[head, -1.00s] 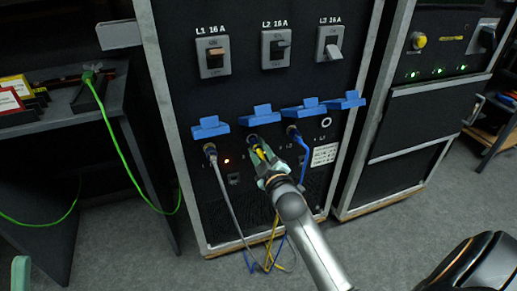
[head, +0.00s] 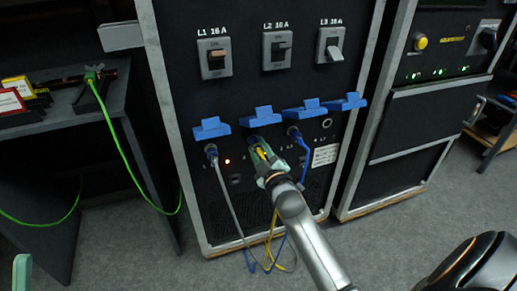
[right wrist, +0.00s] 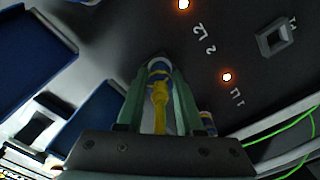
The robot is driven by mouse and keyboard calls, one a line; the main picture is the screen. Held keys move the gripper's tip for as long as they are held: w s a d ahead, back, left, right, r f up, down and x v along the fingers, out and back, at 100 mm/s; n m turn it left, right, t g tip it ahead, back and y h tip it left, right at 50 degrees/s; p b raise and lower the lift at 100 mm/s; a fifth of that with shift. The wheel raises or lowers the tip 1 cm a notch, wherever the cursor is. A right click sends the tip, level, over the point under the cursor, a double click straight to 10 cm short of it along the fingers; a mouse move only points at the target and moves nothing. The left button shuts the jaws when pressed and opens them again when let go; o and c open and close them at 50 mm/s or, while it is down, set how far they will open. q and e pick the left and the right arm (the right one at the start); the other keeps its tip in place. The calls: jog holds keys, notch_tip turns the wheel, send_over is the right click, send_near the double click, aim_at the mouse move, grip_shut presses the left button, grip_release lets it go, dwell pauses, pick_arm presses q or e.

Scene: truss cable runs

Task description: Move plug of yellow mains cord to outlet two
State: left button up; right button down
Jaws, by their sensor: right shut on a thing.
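The yellow cord's plug (right wrist: 158,95) is between the green fingers of my right gripper (right wrist: 160,100) in the right wrist view. Its front end is at the panel beside the marking "2 L2"; I cannot tell how deep it sits. In the head view my right gripper (head: 259,152) is shut on the plug, under the second blue flap (head: 263,144). The yellow cord (head: 272,232) hangs below, partly hidden by my arm. A mint-green part of my left gripper (head: 22,272) shows at the bottom left edge; its jaws cannot be read.
A grey cord's plug (head: 211,152) is in the left outlet, and a blue cord's plug (head: 293,133) is in the third. Breaker levers (head: 277,50) sit above. A shelf (head: 60,115) with a green cord (head: 122,155) stands left. Orange lamps (right wrist: 227,77) are lit.

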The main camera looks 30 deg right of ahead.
dwell(0.4)
jog(key=shift+w+d+p, duration=0.1)
jog(key=shift+w+p, duration=0.2)
jog(key=shift+w, duration=0.1)
jog(key=shift+r+m+p, duration=0.15)
jog(key=shift+m+p, duration=0.35)
jog(key=shift+m, duration=0.9)
jog(key=shift+p, duration=0.3)
jog(key=shift+w+r+m+p, duration=0.1)
jog(key=shift+m+p, duration=0.35)
jog(key=shift+m, duration=0.95)
jog(key=shift+p, duration=0.35)
